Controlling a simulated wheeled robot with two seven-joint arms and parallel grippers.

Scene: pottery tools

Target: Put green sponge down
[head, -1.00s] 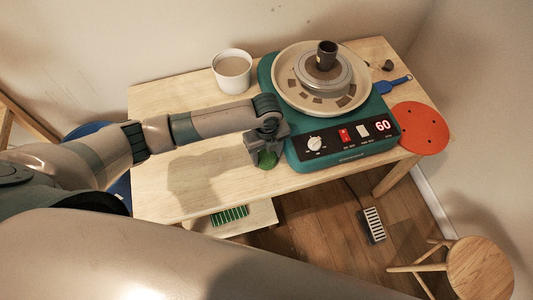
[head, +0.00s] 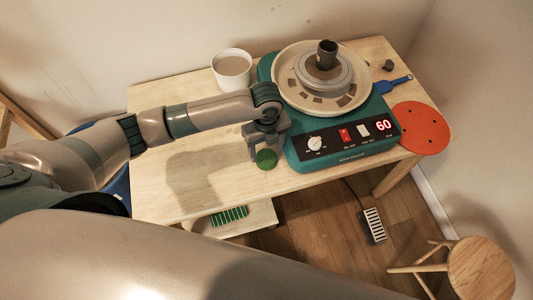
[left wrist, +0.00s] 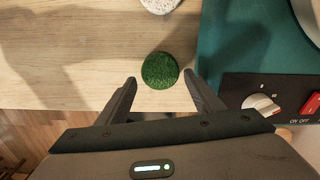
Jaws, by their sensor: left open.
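The round green sponge (head: 266,159) rests on the wooden table (head: 160,190), near its front edge and just left of the teal pottery wheel (head: 345,152). My left gripper (head: 260,148) is open just above and behind it in the head view. In the left wrist view the sponge (left wrist: 160,70) lies ahead of the two spread fingertips (left wrist: 161,80), about midway between them, with a gap on each side. My right gripper is not in view.
A white cup (head: 232,72) stands at the back of the table. A red disc (head: 421,128) and a blue tool (head: 394,84) lie right of the wheel. The table's left part is clear. A stool (head: 480,266) stands on the floor.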

